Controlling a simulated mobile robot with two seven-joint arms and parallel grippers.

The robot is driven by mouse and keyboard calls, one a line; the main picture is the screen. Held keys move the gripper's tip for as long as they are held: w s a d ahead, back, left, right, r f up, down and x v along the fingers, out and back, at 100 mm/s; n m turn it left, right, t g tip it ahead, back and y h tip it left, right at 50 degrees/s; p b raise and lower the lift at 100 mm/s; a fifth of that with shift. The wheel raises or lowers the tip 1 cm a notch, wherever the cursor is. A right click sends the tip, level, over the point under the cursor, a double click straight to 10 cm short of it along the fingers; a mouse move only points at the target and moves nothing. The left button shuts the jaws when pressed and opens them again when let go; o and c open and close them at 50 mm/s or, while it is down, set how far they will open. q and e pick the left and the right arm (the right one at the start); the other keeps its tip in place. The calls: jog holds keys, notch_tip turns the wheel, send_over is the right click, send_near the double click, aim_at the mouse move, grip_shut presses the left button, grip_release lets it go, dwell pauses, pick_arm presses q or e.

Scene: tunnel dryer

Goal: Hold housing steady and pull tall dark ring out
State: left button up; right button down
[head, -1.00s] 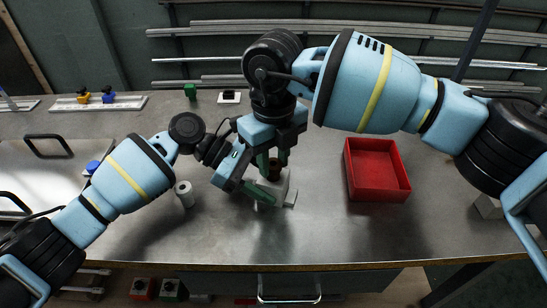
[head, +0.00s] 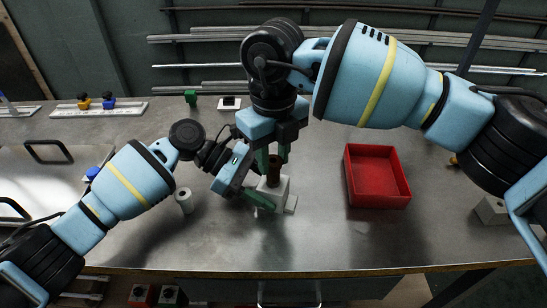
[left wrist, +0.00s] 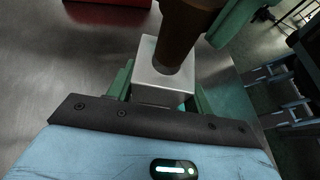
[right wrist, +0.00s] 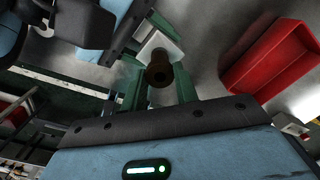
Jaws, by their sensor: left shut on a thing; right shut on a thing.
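The housing (head: 273,190) is a pale grey block standing upright on the bench, left of the red bin. My left gripper (head: 259,197) is shut on its sides, low down; its fingers flank the block in the left wrist view (left wrist: 160,85). The tall dark ring (head: 273,170) is a brown tube standing upright over the housing. My right gripper (head: 273,154) is above and shut on the ring. The ring's open top shows in the right wrist view (right wrist: 159,73). In the left wrist view its lower end meets the housing's top face; I cannot tell how much is inside.
An empty red bin (head: 377,178) stands to the right. A white cylinder (head: 184,201) stands near my left wrist. The bench front is clear.

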aim_at(274, 160)
pick_arm(q)
jog(key=shift+s+f, duration=0.1)
jog(key=shift+f, duration=0.15)
pick_arm(e)
jog(key=shift+r, duration=0.3)
jog(key=shift+r, duration=1.6)
dwell(0.6)
pick_arm(q)
jog(key=o, duration=1)
jog(key=shift+r, duration=0.15)
jog(key=v, duration=1.2)
